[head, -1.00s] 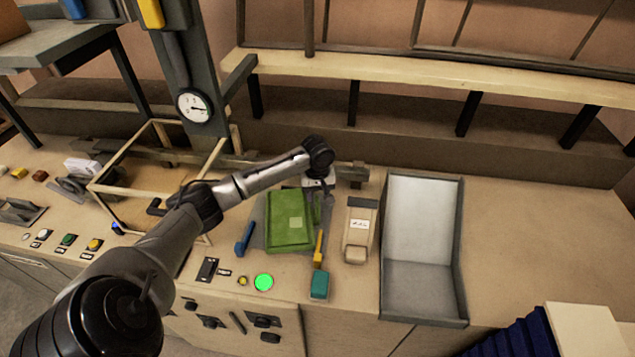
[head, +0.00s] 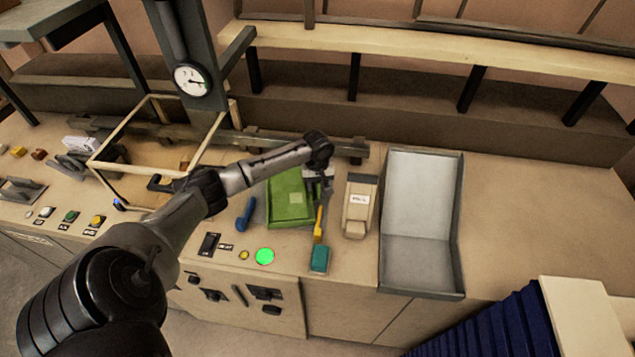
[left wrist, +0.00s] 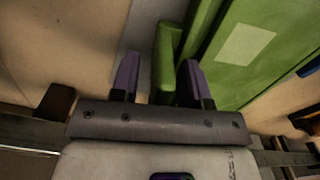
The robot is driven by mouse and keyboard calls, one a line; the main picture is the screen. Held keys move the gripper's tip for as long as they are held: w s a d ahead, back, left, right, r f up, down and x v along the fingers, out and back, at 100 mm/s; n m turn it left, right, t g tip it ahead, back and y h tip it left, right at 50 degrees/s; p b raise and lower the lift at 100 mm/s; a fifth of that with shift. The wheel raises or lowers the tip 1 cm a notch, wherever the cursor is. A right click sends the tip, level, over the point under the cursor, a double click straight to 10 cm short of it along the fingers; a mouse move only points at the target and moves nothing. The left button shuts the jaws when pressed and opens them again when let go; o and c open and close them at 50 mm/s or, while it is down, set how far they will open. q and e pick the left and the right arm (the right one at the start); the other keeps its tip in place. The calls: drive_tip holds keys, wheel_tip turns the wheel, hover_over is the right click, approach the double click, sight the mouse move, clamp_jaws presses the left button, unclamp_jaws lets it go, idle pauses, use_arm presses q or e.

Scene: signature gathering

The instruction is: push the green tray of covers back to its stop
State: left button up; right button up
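The green tray (head: 290,205) lies flat on the bench in the head view, with a pale label on top. My left gripper (head: 322,190) hangs at its right side near the back, fingers down. In the left wrist view the tray's flat top (left wrist: 245,75) fills the right. There the purple fingers of my left gripper (left wrist: 158,78) stand apart, with a green upright part (left wrist: 166,55) of the tray between them, nearer the right finger. A gap shows on the left finger's side. The covers cannot be told apart from the tray. My right gripper is not in view.
A blue-handled tool (head: 246,213) lies left of the tray. A yellow-handled tool (head: 319,225) and a teal block (head: 320,259) are at its front right. A beige device (head: 359,207) and a grey open bin (head: 422,268) stand farther right. A green button (head: 264,256) glows in front.

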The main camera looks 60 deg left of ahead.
use_arm(q)
clamp_jaws()
unclamp_jaws()
idle(0.4)
wheel_tip(320, 180, up, 14)
drive_tip(key=shift+f, duration=0.1)
idle(0.4)
